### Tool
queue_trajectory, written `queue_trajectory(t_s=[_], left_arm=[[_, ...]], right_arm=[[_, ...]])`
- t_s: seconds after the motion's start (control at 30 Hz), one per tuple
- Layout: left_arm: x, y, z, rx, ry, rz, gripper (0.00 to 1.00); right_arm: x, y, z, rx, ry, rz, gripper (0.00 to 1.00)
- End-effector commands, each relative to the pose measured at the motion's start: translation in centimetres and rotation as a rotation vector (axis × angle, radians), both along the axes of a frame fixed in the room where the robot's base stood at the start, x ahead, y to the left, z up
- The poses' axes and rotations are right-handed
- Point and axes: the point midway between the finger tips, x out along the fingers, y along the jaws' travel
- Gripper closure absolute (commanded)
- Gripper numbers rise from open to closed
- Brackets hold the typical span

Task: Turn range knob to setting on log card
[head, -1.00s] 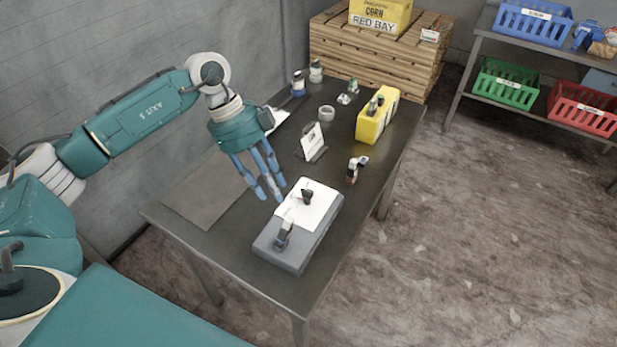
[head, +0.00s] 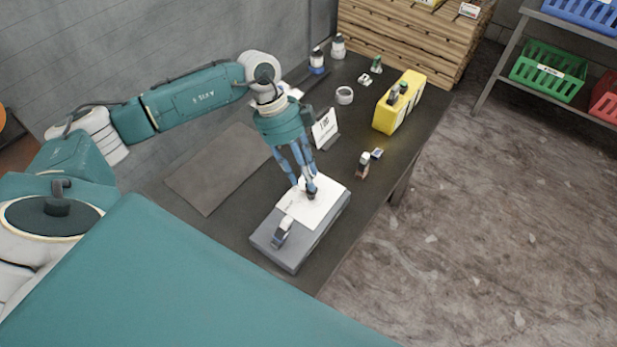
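A grey box (head: 277,254) with a white top plate (head: 322,208) lies on the dark table. A small dark knob (head: 311,194) stands on the plate. My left gripper (head: 309,190) points down over the knob, with its blue fingertips at it and partly hiding it. The fingers look close together, but I cannot tell whether they grip the knob. A white card (head: 325,129) stands upright in a dark holder behind the box; its writing is too small to read surely. My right gripper is not in view.
A small dark and grey part (head: 282,232) sits on the box's near end. A flat grey mat (head: 215,170) lies at left.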

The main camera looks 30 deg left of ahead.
Motion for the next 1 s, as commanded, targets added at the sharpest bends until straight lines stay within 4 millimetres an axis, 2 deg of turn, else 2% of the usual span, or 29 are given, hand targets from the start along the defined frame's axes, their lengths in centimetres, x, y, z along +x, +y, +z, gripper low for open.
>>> queue_trajectory(t_s=[0.13, 0.33, 0.57, 0.77, 1.0], left_arm=[[-0.1, -0.8, -1.9, 0.0, 0.003, 0.0, 0.64], [-0.2, -1.2, -3.1, 0.0, 0.001, 0.0, 0.64], [-0.1, -1.3, -3.2, 0.001, 0.0, 0.0, 0.64], [-0.1, -1.2, -3.1, 0.001, 0.0, 0.0, 0.99], [-0.1, -1.3, -3.1, 0.0, 0.0, -0.004, 1.0]], right_arm=[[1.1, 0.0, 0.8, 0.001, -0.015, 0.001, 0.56], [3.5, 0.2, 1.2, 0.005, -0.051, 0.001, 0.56], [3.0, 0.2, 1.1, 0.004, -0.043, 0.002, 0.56], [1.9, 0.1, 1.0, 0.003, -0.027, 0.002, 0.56], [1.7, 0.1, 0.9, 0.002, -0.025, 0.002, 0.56]])
